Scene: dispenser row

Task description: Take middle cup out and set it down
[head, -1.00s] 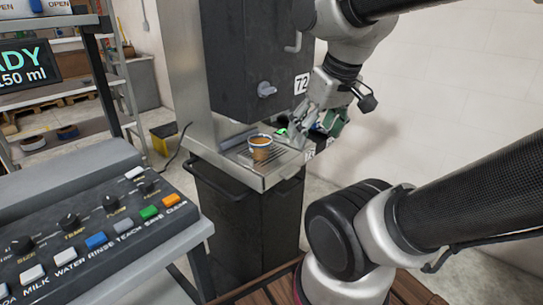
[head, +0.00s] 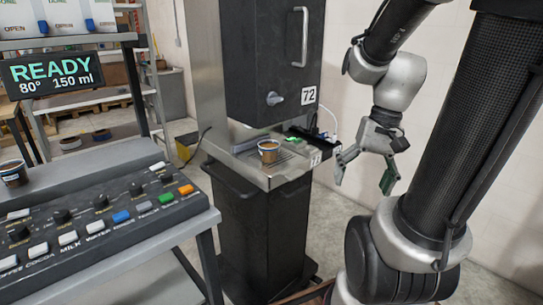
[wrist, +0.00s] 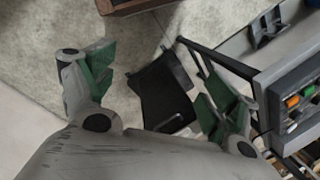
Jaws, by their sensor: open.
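A cup (head: 268,151) with brown contents stands upright on the metal drip tray (head: 262,178) of the dispenser marked 72. A second brown-filled cup (head: 13,173) stands at the far left beside the button panel. My gripper (head: 363,174) hangs in the air to the right of the tray, apart from both cups. Its green-padded fingers are spread, with nothing between them. The wrist view shows the open fingers (wrist: 155,92) over the floor, with no cup in sight.
The button panel (head: 100,220) is at the left, under a display (head: 58,76) reading READY, 80°, 150 ml. The dispenser body (head: 268,60) rises over the tray. A white cable and small black device (head: 318,133) are at the tray's right. Open floor lies right of the dispenser.

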